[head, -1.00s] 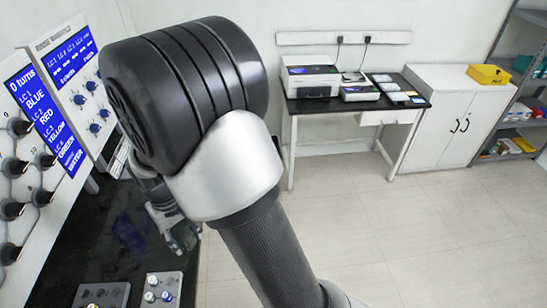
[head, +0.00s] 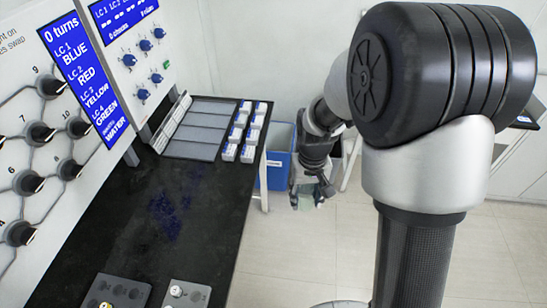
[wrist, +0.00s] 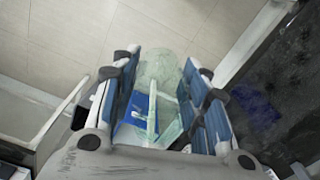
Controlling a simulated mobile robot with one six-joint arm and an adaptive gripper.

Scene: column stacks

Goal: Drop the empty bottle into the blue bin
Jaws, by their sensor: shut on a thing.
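My gripper (head: 308,192) hangs in the air to the right of the black bench, shut on a clear, pale green bottle. In the wrist view the bottle (wrist: 160,72) lies between the two blue-padded fingers of the gripper (wrist: 163,85). Only a small, pale part of the bottle shows in the head view. The blue bin (head: 276,172) stands on the floor beyond the bench's right edge, behind and left of my gripper, partly hidden by my arm. In the wrist view a blue patch with white edges shows through and beside the bottle; I cannot tell its parts.
The black bench (head: 190,225) has a dark blue spill (head: 168,215), a grey panel (head: 198,128) and several small white boxes (head: 250,125). Valve and display panels rise at the left. A grey block with holes (head: 115,292) sits at the front. Open floor lies right of the bench.

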